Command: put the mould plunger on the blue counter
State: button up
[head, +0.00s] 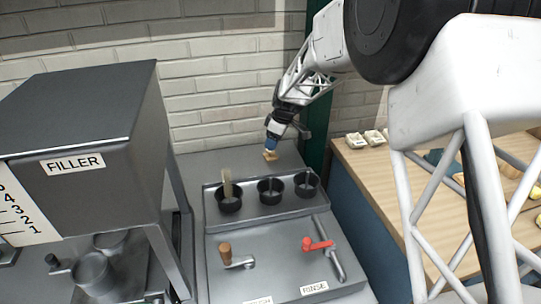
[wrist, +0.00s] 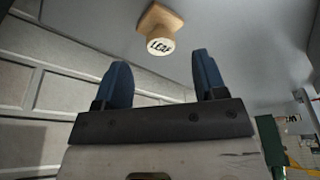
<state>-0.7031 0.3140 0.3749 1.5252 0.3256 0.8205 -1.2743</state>
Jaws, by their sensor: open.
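The mould plunger looks to be the small light wooden piece (wrist: 160,24) with a round end marked "LEAF" in the wrist view. In the head view a small wooden piece (head: 270,155) stands on the grey worktop behind the black cups. My gripper (wrist: 162,60) is open and empty, its two blue fingers apart, with the wooden piece just beyond the fingertips. In the head view my gripper (head: 271,145) is right above the piece and partly covers it. The blue counter (head: 375,180) has a wooden top and blue side, at the right.
Three black cups (head: 268,190) with tools in them stand in front of my gripper. A brown-handled lever (head: 226,252) and red tap (head: 316,244) are nearer. The filler (head: 85,120) is at left. Small white dishes (head: 367,139) stand at the counter's back; a green post (head: 318,140) rises beside it.

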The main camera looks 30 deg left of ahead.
jog(key=shift+x, duration=2.6)
jog(key=c, duration=1.1)
jog(key=shift+o, duration=0.2)
jog(key=shift+r, duration=0.1)
jog(key=shift+r, duration=4.95)
